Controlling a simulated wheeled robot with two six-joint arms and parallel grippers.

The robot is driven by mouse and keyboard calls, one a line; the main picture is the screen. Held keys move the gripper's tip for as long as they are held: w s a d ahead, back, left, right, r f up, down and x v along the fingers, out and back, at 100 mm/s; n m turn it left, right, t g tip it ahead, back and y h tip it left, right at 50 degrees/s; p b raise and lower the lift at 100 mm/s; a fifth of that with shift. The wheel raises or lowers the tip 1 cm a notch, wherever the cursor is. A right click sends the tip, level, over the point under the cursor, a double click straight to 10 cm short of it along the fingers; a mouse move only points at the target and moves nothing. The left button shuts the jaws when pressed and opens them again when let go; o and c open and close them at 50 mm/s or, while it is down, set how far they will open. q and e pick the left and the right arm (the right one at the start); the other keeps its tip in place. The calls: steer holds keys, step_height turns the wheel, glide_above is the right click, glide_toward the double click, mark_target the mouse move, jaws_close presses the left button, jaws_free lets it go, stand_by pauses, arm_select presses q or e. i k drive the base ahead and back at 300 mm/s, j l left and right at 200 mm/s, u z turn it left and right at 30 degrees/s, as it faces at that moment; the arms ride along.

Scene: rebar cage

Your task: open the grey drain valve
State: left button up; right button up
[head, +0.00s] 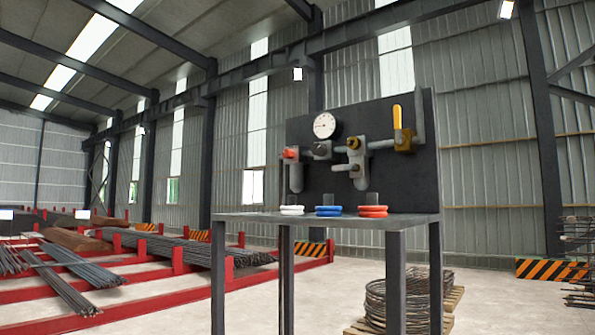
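A dark panel (377,182) stands upright at the back of a grey metal table (253,217). It carries grey pipework with a round white gauge (324,125), a red-orange knob (291,153) at the left and a brass-coloured fitting (354,143) in the middle. At the right is a brass valve body with an upright yellow lever (397,116). A grey upright bar (419,117) shows just right of it. I cannot tell for certain which part is the grey drain valve or how it is set. Neither of my grippers shows.
White rings (292,210), blue rings (328,211) and red rings (373,211) lie on the tabletop. Red racks with rebar (190,250) stand left.

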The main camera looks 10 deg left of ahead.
mark_target(340, 167)
steer(key=u, duration=1.4)
steer(key=i+u, duration=0.25)
steer(key=i, duration=3.45)
